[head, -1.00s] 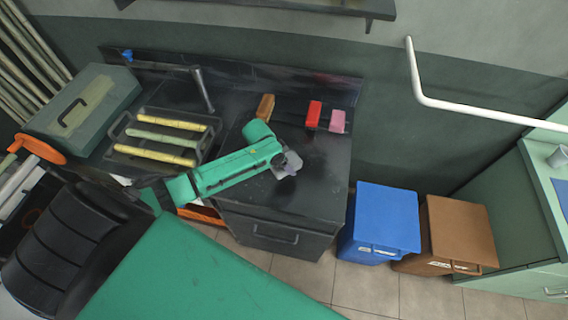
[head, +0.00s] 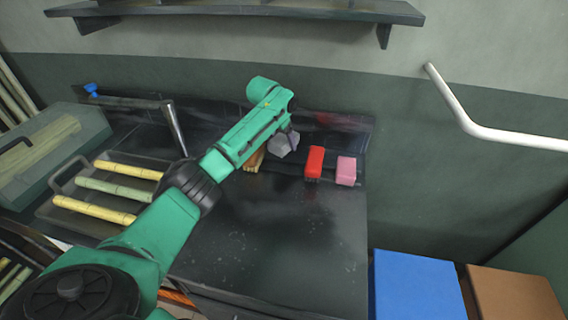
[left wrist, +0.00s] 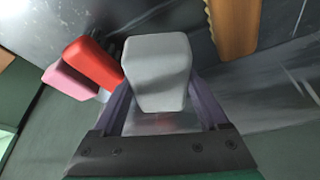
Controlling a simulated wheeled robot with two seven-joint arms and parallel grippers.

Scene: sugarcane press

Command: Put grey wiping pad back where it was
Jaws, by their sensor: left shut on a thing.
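The grey wiping pad (left wrist: 157,70) is a pale grey block held between the two fingers of my left gripper (left wrist: 163,105) in the left wrist view. In the head view the grey pad (head: 284,144) shows at the end of my left arm, near the back of the black counter. It appears between the wooden brush (head: 254,161) on its left and the red brush (head: 314,163) on its right. Whether the pad touches the counter I cannot tell. My right gripper is not in view.
A pink block (head: 346,171) stands right of the red brush. A tray (head: 75,222) with several cane pieces lies at the left, near a tap (head: 174,127). The black counter (head: 270,230) is clear in front. Blue (head: 416,285) and brown bins (head: 514,294) stand at the lower right.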

